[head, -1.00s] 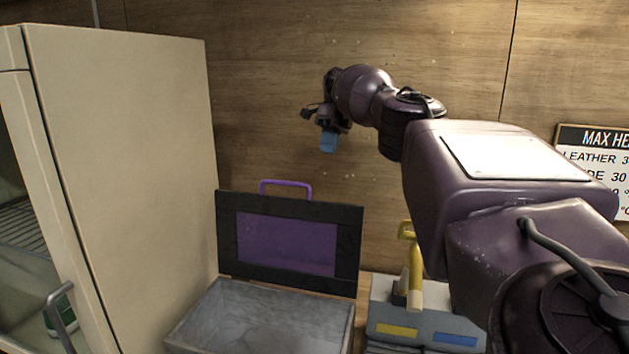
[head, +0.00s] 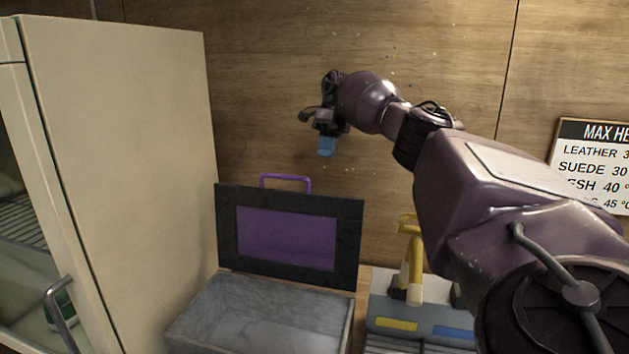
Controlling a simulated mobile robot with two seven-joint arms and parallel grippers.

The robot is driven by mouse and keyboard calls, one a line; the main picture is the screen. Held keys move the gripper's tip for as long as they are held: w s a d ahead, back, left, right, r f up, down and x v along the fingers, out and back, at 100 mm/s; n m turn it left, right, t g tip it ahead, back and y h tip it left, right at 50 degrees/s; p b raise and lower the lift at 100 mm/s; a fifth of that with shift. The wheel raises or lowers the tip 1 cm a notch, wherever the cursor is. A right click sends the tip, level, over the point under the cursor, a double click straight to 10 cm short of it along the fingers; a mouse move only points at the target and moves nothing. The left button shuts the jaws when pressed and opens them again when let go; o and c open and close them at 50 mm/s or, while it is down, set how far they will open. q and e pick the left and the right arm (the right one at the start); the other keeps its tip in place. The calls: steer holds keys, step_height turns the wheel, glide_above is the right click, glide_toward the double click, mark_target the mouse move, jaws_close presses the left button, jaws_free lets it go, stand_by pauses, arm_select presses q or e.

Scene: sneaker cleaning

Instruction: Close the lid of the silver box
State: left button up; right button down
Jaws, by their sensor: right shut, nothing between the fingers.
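The silver box (head: 205,312) stands open at the bottom middle, and the part of its inside that shows is bare grey metal. Its lid (head: 227,232) stands upright at the back, with a black frame, a purple panel and a purple handle (head: 286,178) on its top edge. My right gripper (head: 327,147) is shut and empty, with blue fingertips pointing down. It appears above the lid's handle in the picture, apart from it, in front of the wooden wall. My left gripper is out of view.
A cream cabinet (head: 125,150) stands close on the left, with a metal handle and wire shelf. A grey device with a yellow lever (head: 414,265) stands right of the box. A temperature sign (head: 590,165) hangs on the wooden wall.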

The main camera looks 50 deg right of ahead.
steer(key=s+a+f, duration=0.2)
steer(key=a+f, duration=0.4)
steer(key=shift+a, duration=0.25)
stand_by(0.3)
stand_by(0.5)
